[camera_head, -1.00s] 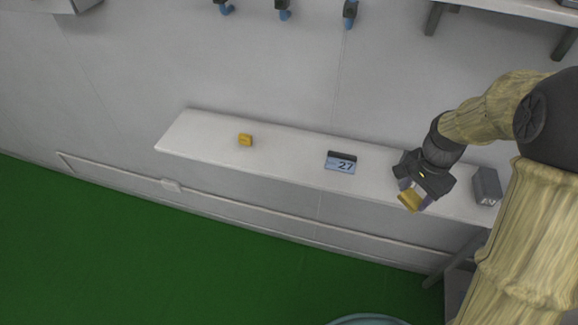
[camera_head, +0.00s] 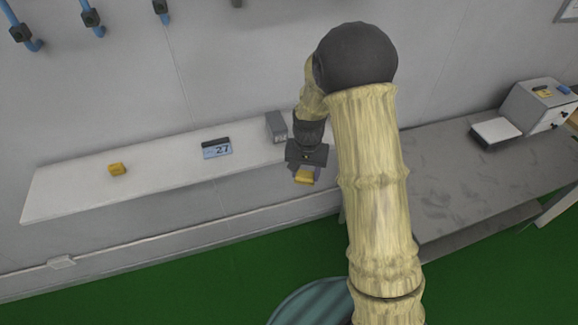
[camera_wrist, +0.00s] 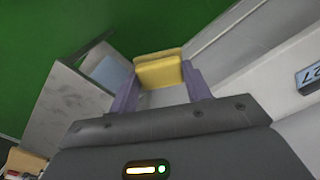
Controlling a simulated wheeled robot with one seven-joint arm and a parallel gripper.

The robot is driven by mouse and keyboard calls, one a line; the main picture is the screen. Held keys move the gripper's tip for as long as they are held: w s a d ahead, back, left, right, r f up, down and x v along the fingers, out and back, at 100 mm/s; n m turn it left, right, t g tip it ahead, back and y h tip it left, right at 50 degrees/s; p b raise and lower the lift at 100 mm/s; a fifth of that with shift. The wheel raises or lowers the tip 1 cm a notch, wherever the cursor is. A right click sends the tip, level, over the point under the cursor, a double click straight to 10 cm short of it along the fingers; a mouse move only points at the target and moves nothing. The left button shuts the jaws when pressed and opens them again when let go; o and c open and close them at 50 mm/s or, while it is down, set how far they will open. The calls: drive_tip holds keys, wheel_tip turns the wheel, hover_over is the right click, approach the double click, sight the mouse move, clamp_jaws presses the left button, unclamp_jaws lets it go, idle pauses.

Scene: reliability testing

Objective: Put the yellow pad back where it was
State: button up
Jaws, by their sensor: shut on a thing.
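My gripper (camera_head: 303,172) is shut on a yellow pad (camera_head: 305,178), held in front of the right end of the white wall shelf (camera_head: 75,193). In the wrist view the pad (camera_wrist: 158,72) sits between the two purple fingers (camera_wrist: 160,84), with the green floor behind it. A second yellow block (camera_head: 117,169) lies on the left part of the shelf. On the grey table at the right, a grey box (camera_head: 528,106) carries a small yellow item (camera_head: 543,93) and a blue item (camera_head: 564,89) on top.
A display reading 27 (camera_head: 216,150) and a grey block (camera_head: 276,127) stand on the shelf. The grey table (camera_head: 455,185) has a wide bare top, with a white-topped flat device (camera_head: 496,131) by the box. A round bluish object (camera_head: 310,303) is low in front.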

drive_tip(key=w+d+f+n, duration=0.1)
drive_tip(key=d+f+n, duration=0.2)
drive_tip(key=d+f, duration=0.3)
wheel_tip(320, 180, down, 4)
drive_tip(key=shift+w+d+b, duration=0.25)
drive_tip(key=shift+d+b, duration=0.1)
drive_tip(key=shift+w, duration=0.1)
